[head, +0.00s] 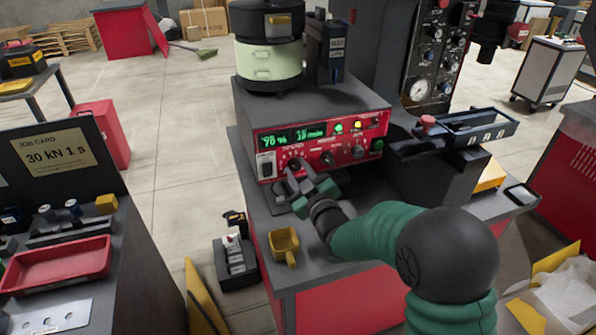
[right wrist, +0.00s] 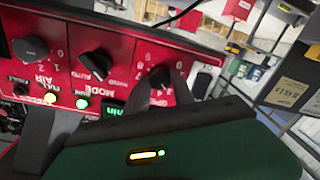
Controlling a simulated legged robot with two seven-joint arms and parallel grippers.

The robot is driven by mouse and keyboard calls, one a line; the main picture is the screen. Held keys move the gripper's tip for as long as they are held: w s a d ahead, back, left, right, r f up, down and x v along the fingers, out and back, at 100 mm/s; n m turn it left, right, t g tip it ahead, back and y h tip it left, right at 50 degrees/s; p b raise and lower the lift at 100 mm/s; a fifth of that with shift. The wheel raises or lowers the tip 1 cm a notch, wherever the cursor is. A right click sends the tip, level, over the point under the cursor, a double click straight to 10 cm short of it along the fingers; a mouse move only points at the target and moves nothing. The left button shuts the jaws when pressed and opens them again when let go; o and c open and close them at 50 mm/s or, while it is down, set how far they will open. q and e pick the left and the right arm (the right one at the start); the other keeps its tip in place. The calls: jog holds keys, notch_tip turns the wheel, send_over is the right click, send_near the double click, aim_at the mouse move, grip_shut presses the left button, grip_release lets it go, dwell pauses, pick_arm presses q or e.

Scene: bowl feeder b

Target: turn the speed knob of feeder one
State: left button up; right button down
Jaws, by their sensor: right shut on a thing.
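The feeder's control box has a red front panel (head: 340,148) with several dark knobs and a green-lit display (head: 294,138) that appears to read 70 % and 10 /min. My right gripper (head: 296,177) is at the leftmost dial knob (head: 293,163), below the display. In the right wrist view the dark fingertips (right wrist: 160,84) are shut on this black knob (right wrist: 159,75), one on each side. Part of the knob and its dial are hidden by the fingers. My left gripper is not in view.
A white rocker switch (head: 266,164) is just left of the held knob. Other knobs (head: 326,158) sit to its right. A bowl feeder (head: 270,58) stands on the box. A yellow scoop (head: 285,243) lies on the bench in front. A job card (head: 55,152) stands at left.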

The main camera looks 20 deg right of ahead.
jog(key=shift+f, duration=0.15)
jog(key=m+b, duration=0.1)
jog(key=m, duration=0.1)
jog(key=shift+m, duration=0.4)
jog(key=shift+m+b, duration=0.45)
jog(key=shift+m, duration=0.85)
jog(key=c, duration=1.1)
grip_release()
